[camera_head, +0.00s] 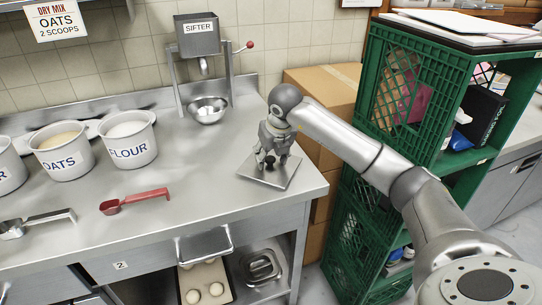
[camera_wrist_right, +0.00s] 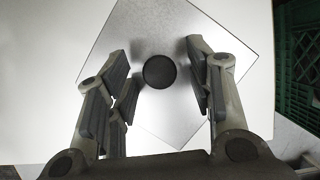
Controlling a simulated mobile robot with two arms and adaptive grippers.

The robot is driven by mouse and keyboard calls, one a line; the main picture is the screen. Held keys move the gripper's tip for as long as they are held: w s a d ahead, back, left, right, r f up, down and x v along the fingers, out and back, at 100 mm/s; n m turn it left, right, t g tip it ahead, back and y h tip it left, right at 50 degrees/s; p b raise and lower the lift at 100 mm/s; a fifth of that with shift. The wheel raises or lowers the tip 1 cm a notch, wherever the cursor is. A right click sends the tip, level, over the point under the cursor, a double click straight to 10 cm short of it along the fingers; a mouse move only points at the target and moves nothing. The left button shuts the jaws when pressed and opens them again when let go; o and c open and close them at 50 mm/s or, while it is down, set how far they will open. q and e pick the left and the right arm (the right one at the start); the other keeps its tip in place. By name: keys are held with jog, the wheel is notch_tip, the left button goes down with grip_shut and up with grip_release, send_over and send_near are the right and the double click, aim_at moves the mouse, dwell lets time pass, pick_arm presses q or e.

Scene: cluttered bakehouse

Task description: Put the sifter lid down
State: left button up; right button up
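The sifter lid (camera_head: 262,181) is a thin square metal plate with a round black knob. It appears to lie flat on the steel counter near the right end. In the right wrist view the lid (camera_wrist_right: 130,48) shows turned like a diamond, with its knob (camera_wrist_right: 159,72) between my fingers. My right gripper (camera_head: 268,160) is above the lid from the right. Its fingers are open (camera_wrist_right: 158,82), with a gap on each side of the knob. The sifter (camera_head: 198,36) stands at the back of the counter. My left gripper is in neither view.
A metal bowl (camera_head: 208,112) sits under the sifter. Flour (camera_head: 128,150) and oats (camera_head: 62,160) tubs, a red scoop (camera_head: 135,201) and a metal scoop (camera_head: 36,222) are on the left. Green crates (camera_head: 440,75) stand to the right. The counter's middle is clear.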

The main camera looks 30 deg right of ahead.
jog(key=shift+r, duration=0.2)
jog(key=v, duration=1.1)
jog(key=shift+s+r+b, duration=0.2)
jog(key=shift+r+b, duration=0.15)
jog(key=shift+b, duration=0.05)
jog(key=shift+a+f, duration=0.1)
